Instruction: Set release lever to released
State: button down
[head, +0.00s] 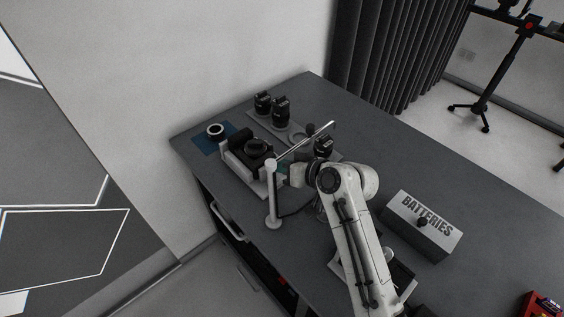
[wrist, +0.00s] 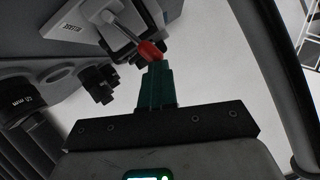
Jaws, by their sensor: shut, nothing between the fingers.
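The release lever (wrist: 127,28) shows in the wrist view as a pale rod with a red tip, rising from a light block marked with a release label (wrist: 78,28). My gripper (wrist: 156,68) has its green fingers together, with their ends right at the red tip. I cannot tell whether they touch it. Nothing is held between them. In the head view my gripper (head: 283,168) is at the near side of the turntable unit, partly hidden by a post. The lever itself cannot be made out there. A black camera (head: 256,147) sits on the unit.
A white post with a long slanted rod (head: 272,195) stands close to my gripper. Black lenses (head: 280,110) stand on a grey plate behind. A blue mat (head: 203,141) holds a ring. A batteries box (head: 436,243) is right of my arm. The table's right side is mostly clear.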

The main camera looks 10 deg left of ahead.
jog(key=shift+r, duration=0.1)
jog(key=shift+r+p, duration=0.5)
jog(key=shift+r, duration=0.2)
jog(key=b+v, duration=0.1)
jog(key=v, duration=0.9)
jog(key=shift+d+b, duration=0.35)
jog(key=shift+s+r, duration=0.1)
jog(key=shift+s, duration=0.1)
